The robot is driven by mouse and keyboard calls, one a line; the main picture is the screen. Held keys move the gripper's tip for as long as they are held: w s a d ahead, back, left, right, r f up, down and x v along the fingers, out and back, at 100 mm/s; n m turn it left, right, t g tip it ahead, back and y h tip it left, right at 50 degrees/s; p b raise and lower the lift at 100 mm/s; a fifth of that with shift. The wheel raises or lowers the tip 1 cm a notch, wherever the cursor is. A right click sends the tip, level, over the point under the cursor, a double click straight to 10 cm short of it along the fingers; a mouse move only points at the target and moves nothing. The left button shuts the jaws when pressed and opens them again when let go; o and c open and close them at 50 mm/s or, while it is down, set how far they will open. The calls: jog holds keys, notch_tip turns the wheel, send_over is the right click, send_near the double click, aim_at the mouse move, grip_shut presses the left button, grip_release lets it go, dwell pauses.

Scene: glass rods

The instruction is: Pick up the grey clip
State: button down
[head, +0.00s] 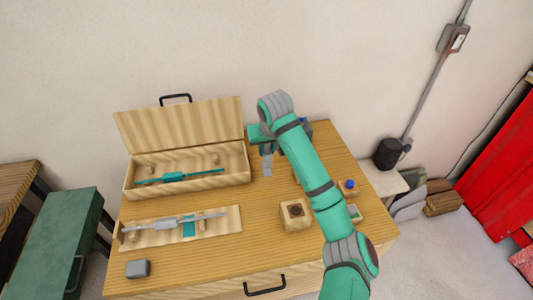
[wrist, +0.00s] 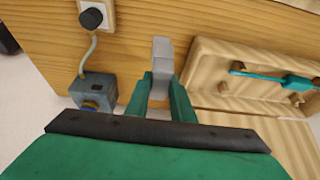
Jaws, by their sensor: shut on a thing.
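The grey clip (head: 267,167) shows below my gripper (head: 264,147) in the head view, to the right of the open wooden case. In the wrist view, the clip (wrist: 161,62) is a stepped grey piece. My gripper (wrist: 160,101) is shut on it, with a teal finger on each side. The clip's far end sticks out past the fingertips over the wooden table top. I cannot tell whether it touches the table. My arm hides part of the table behind it in the head view.
The open case (head: 188,195) holds a teal rod (head: 180,177). In front lies a wooden tray (head: 132,244) with a grey rod (head: 203,217). A grey block (head: 138,268) lies at front left, a wooden block (head: 295,214) right of centre. A box with a cable (wrist: 97,88) is near my gripper.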

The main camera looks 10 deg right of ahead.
jog(key=s+a+r, duration=0.2)
jog(key=s+r, duration=0.4)
jog(key=s, duration=0.4)
jog(key=shift+s+r, duration=0.15)
jog(key=shift+s, duration=0.25)
dwell(0.5)
